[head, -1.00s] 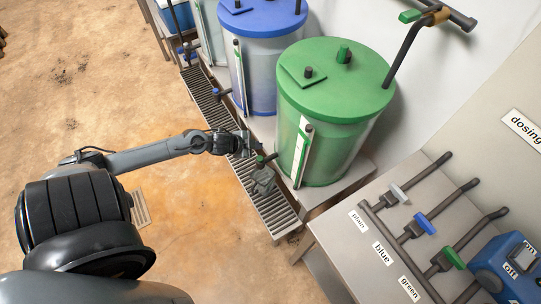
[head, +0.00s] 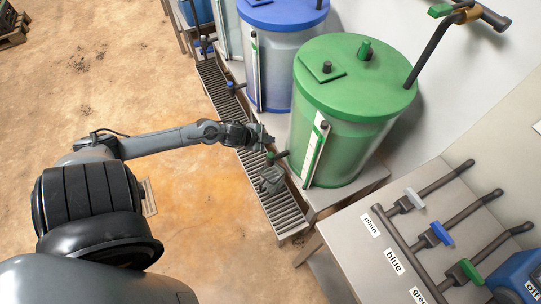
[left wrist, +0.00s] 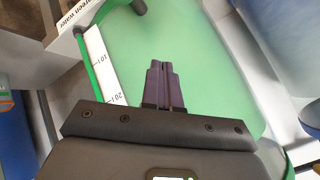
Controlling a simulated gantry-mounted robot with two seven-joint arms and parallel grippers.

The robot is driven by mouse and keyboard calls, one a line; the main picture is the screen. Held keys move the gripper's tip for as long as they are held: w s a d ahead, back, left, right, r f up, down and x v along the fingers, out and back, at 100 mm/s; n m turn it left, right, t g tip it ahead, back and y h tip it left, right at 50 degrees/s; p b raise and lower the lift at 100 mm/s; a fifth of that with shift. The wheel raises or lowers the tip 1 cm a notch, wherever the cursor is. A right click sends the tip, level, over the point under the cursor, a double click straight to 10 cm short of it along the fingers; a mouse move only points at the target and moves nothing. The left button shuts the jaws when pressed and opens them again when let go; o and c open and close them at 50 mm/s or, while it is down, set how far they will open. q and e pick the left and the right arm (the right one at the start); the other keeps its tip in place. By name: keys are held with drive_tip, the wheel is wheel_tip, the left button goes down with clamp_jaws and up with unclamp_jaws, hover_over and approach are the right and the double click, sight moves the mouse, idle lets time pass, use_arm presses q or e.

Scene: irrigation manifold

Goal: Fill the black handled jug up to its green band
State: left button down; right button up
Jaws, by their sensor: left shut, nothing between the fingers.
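A small greyish jug (head: 271,180) stands on the drain grating below the green-lidded tank's tap (head: 278,156). Its handle, green band and water level are too small to make out. The green-lidded tank (head: 340,150) holds pale green liquid and has a sight gauge (head: 317,152) on its front. My left gripper (head: 264,138) is just above and behind the tap, close to the tank's side; I cannot tell if it touches either. The left wrist view shows its fingers (left wrist: 165,72) shut and empty before the green tank wall (left wrist: 215,60). My right gripper is out of view.
A blue-lidded tank (head: 280,70) stands beyond the green one. The slatted grating (head: 288,215) runs along the tanks' front. A bench (head: 345,245) at lower right carries plain, blue and green valves and a blue device (head: 520,275).

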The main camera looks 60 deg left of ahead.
use_arm(q)
drive_tip(key=b, duration=0.6)
hover_over(269, 156)
wheel_tip(269, 156, down, 6)
drive_tip(key=shift+s+r, duration=0.1)
drive_tip(key=shift+f+b, duration=0.5)
drive_tip(key=shift+f, duration=0.6)
idle(0.4)
drive_tip(key=shift+f, duration=0.45)
drive_tip(key=shift+f, duration=0.2)
idle(0.8)
drive_tip(key=shift+f, duration=0.35)
idle(0.5)
idle(0.7)
